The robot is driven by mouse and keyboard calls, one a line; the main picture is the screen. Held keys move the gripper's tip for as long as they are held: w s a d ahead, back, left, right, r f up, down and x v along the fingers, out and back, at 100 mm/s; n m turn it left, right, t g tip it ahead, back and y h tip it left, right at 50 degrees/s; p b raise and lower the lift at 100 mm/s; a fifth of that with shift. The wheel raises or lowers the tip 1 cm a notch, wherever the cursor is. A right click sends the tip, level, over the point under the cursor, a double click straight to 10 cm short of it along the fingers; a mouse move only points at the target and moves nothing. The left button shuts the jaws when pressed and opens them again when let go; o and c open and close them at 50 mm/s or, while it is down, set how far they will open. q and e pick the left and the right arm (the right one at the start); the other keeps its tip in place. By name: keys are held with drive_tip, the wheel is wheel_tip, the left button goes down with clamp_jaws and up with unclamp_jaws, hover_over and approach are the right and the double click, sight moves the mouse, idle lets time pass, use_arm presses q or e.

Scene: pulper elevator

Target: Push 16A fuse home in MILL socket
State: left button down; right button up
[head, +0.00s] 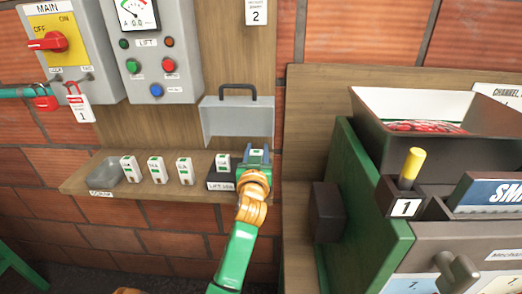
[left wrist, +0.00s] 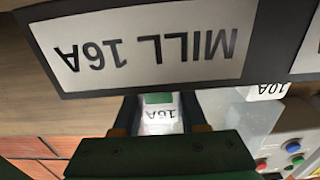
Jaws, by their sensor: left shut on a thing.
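My left gripper (head: 257,156) reaches up to the shelf at the right end of the fuse block. It is shut on a white 16A fuse with a green patch, which shows between the fingers in the left wrist view (left wrist: 160,118). The MILL 16A label (left wrist: 145,45) appears upside down and close, in front of the held fuse. The MILL socket is hidden by the label and my gripper, so I cannot tell how deep the fuse sits. Left of my gripper, a white fuse (head: 222,162) stands in the LIFT socket.
Several white fuses (head: 157,170) and a grey dish (head: 105,171) stand on the wooden shelf (head: 142,189) to the left. A grey handled cover (head: 238,122) is behind the block. The green-sided machine (head: 366,205) stands close on the right.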

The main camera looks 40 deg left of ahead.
use_arm(q)
drive_tip(key=shift+f, duration=0.1)
drive_tip(key=shift+f+b, duration=0.45)
drive_tip(key=shift+f, duration=0.15)
idle(0.4)
drive_tip(key=shift+f, duration=0.2)
drive_tip(key=shift+c, duration=1.8)
unclamp_jaws()
